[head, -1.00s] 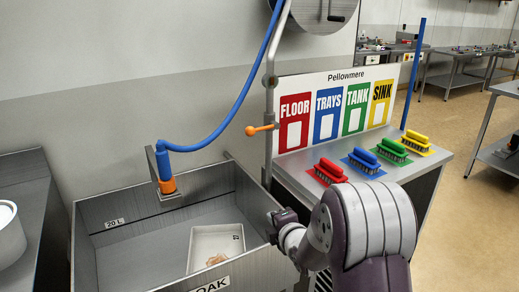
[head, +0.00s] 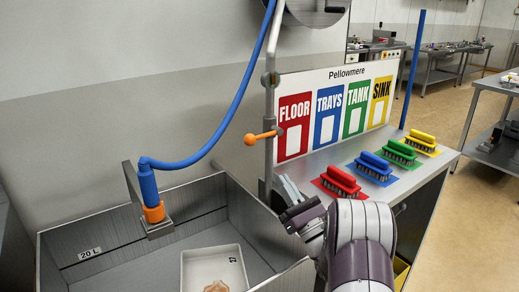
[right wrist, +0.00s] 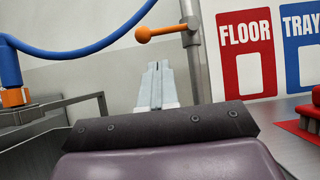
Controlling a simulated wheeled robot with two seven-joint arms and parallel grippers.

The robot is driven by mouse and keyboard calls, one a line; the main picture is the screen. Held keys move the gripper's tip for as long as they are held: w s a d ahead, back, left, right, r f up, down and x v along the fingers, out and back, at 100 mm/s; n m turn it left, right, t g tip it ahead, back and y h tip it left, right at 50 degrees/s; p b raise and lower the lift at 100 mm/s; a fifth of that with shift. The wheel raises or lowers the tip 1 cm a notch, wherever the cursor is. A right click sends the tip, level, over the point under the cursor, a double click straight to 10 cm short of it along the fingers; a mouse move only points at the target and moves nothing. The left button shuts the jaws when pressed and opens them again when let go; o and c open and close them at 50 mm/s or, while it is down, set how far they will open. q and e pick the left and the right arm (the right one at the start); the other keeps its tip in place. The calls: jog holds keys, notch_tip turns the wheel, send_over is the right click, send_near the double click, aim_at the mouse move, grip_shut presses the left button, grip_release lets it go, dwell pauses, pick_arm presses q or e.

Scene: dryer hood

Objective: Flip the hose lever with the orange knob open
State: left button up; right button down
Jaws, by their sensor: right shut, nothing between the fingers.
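The orange-knobbed hose lever (head: 262,136) sticks out to the left from the grey upright pipe (head: 269,105) in the head view. Its round knob also shows at the top of the right wrist view (right wrist: 145,34). My right gripper (head: 280,182) is below the lever, beside the pipe, apart from the knob. In the right wrist view its pale fingers (right wrist: 157,68) are together and point up toward the lever, with nothing between them. My left gripper is not in view.
A blue hose (head: 220,130) hangs left of the pipe, its orange-ended nozzle (head: 153,213) in a bracket over the metal sink (head: 95,252). A white tray (head: 232,262) lies in the sink. Several coloured brushes (head: 341,180) stand on the right counter. The sign board (head: 335,110) is behind.

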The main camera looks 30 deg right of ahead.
aim_at(262, 136)
jog(key=p+x, duration=0.2)
jog(key=x, duration=0.8)
jog(key=shift+w+m, duration=0.2)
jog(key=shift+m, duration=0.1)
